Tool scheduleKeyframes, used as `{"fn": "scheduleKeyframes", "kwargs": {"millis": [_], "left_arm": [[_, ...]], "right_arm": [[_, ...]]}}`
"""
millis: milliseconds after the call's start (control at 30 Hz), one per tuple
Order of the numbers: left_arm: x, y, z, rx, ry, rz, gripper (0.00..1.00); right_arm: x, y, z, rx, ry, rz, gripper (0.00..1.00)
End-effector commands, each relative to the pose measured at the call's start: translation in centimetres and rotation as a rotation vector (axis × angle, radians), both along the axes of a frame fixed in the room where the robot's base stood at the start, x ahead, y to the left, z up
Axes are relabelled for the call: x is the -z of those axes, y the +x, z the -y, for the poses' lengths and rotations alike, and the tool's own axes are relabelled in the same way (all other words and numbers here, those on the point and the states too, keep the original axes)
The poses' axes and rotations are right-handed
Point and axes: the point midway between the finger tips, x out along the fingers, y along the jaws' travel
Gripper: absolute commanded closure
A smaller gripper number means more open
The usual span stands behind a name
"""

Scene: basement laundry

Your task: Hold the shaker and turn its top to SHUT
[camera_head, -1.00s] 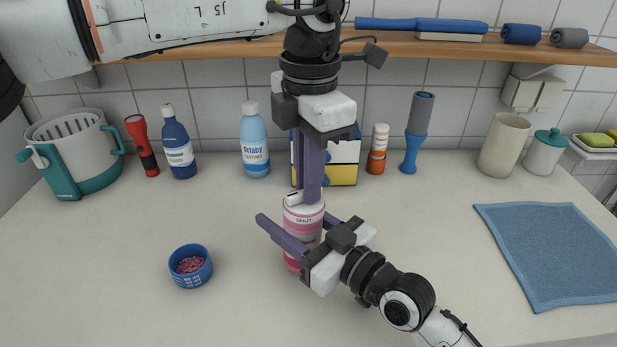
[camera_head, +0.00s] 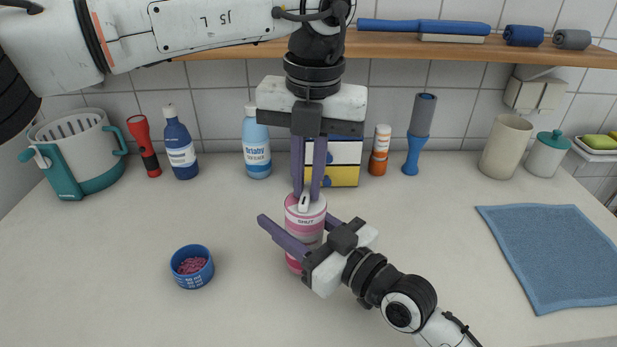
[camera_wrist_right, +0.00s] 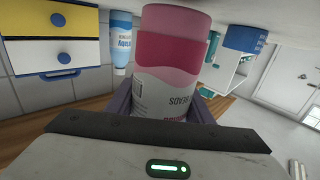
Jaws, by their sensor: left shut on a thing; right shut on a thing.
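The shaker (camera_head: 303,233) stands upright on the counter, pink with white bands and the word SHUT near its top rim. Its top carries a white pointer (camera_head: 304,203), which points toward the front, above SHUT. My left gripper (camera_head: 303,194) reaches straight down from above and is shut on the shaker's top; its fingers partly hide the grip. My right gripper (camera_head: 296,222) comes from the front right and is shut around the shaker body. In the right wrist view the shaker's pink body and white label (camera_wrist_right: 162,92) fill the space between the fingers.
A blue bowl of pink beads (camera_head: 192,266) stands left of the shaker. Behind are a small drawer box (camera_head: 345,165), a light-blue bottle (camera_head: 256,145) and an orange-labelled tube (camera_head: 380,150). A blue cloth (camera_head: 553,255) lies at right.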

Motion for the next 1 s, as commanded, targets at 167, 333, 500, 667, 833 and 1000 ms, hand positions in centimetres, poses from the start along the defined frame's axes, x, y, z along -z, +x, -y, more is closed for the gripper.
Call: {"fn": "scheduleKeyframes", "kwargs": {"millis": [167,333,500,667,833,1000], "left_arm": [[-0.06,0.08,-0.01,-0.106,-0.003,0.008,1.00],[-0.07,0.08,-0.01,-0.169,-0.004,0.011,1.00],[-0.07,0.08,-0.01,-0.201,-0.005,0.014,1.00],[-0.09,0.09,-0.01,-0.211,-0.005,0.015,1.00],[-0.08,0.09,0.00,-0.212,-0.006,0.014,1.00],[-0.08,0.09,0.00,-0.211,-0.006,0.014,0.81]], "right_arm": [[0.04,-0.05,-0.05,-0.001,-0.001,-0.001,0.78],[0.05,-0.06,-0.06,-0.002,-0.001,-0.001,0.78],[0.06,-0.07,-0.07,-0.002,-0.001,-0.002,0.78],[0.07,-0.08,-0.08,-0.002,-0.001,-0.002,0.78],[0.08,-0.08,-0.09,-0.002,-0.001,-0.002,0.78],[0.09,-0.08,-0.09,-0.002,-0.001,-0.002,0.78]]}}
